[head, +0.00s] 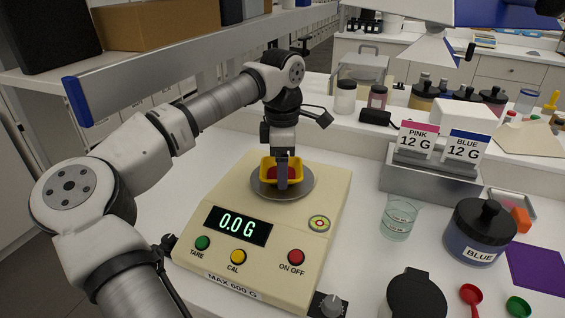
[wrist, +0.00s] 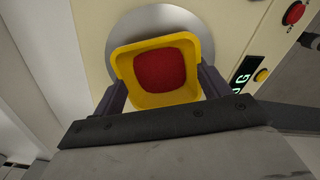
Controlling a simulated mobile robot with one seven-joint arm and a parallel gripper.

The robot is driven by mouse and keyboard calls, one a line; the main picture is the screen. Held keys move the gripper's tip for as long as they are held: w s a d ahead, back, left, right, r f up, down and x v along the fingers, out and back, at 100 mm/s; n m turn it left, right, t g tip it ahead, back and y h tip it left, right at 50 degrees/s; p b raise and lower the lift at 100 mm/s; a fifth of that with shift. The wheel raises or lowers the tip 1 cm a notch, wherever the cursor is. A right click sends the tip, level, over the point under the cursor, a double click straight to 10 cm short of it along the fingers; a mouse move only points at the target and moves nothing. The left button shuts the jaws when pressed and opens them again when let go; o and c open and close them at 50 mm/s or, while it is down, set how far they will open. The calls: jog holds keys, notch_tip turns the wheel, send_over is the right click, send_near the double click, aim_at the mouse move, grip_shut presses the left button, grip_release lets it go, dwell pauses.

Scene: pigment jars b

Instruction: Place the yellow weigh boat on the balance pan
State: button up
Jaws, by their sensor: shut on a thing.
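The yellow weigh boat (head: 270,164) holds red powder and is over the round metal balance pan (head: 302,190) in the head view. It also shows in the wrist view (wrist: 122,66), with the pan (wrist: 140,27) behind it. My gripper (head: 283,176) is shut on the weigh boat, with one dark finger on each side of it in the wrist view (wrist: 162,90). The cream balance (head: 325,188) reads 0.0 G. Whether the boat touches the pan or hangs just above it, I cannot tell.
A glass beaker (head: 398,218), a blue pigment jar (head: 478,236) and a black-lidded jar (head: 416,294) stand right of the balance. Red (head: 471,295) and green (head: 517,306) scoops lie at the front right. A card holder (head: 425,180) stands behind the beaker.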

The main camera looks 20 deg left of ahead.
jog(key=shift+f, duration=0.15)
jog(key=o, duration=1)
jog(key=shift+c, duration=0.2)
notch_tip(320, 180, up, 12)
jog(key=shift+b, duration=0.45)
